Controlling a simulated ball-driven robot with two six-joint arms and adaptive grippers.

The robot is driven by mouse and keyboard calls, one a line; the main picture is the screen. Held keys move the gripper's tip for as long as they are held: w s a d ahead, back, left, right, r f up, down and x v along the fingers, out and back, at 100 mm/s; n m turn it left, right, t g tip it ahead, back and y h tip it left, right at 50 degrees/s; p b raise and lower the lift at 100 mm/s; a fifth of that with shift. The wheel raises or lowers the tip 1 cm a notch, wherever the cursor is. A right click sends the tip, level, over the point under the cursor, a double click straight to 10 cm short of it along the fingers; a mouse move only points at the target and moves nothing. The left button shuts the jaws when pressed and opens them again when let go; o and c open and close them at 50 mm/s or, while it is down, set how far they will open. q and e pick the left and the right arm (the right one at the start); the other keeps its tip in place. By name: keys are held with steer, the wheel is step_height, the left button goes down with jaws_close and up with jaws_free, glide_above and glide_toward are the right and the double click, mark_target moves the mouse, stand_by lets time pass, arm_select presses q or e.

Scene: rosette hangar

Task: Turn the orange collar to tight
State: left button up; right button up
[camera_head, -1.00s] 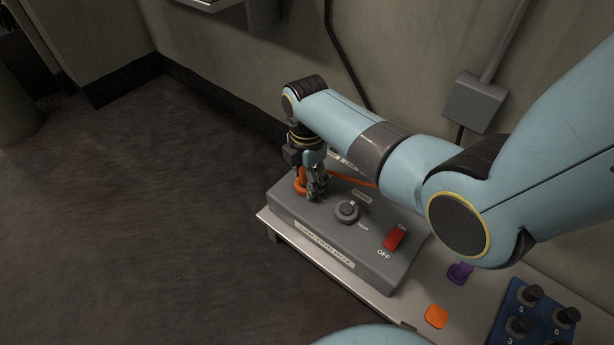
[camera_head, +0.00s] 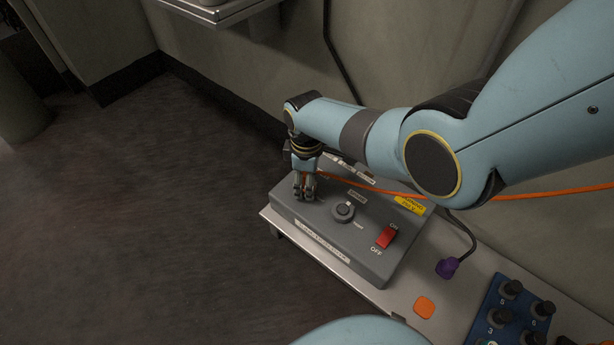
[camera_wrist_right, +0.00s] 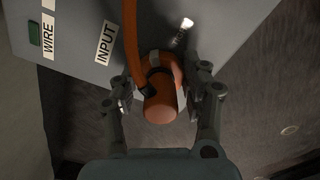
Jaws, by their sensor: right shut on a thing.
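The orange collar (camera_wrist_right: 172,68) shows in the right wrist view between the fingers of my right gripper (camera_wrist_right: 162,97). A rounded orange plug end (camera_wrist_right: 160,107) stands out of it towards the camera, with an orange cable (camera_wrist_right: 131,40) running from its side. In the head view my right gripper (camera_head: 304,194) points down at the left end of the grey box (camera_head: 318,225), shut on the collar, which it mostly hides there. Whether the collar is tight cannot be told. My left gripper is not in view.
The box carries a dark round knob (camera_head: 343,211) and a red ON/OFF switch (camera_head: 386,237). A purple plug (camera_head: 447,268), an orange pad (camera_head: 424,307) and a blue panel with several knobs (camera_head: 515,310) are to the right. Open floor lies left.

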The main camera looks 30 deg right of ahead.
steer(key=m+p, duration=0.1)
steer(key=m, duration=0.3)
steer(key=shift+a+m, duration=0.1)
steer(key=shift+m, duration=0.2)
steer(key=shift+s+m, duration=0.1)
steer(key=shift+m, duration=0.9)
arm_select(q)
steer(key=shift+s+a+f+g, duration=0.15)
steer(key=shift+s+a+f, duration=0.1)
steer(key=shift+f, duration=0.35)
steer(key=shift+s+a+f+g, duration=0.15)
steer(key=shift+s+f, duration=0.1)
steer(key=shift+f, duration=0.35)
arm_select(e)
steer(key=shift+m, duration=0.7)
steer(key=o, duration=1.2)
steer(key=shift+c, duration=0.2)
steer(key=shift+r, duration=0.1)
step_height(320, 180, up, 12)
steer(key=shift+f, duration=0.15)
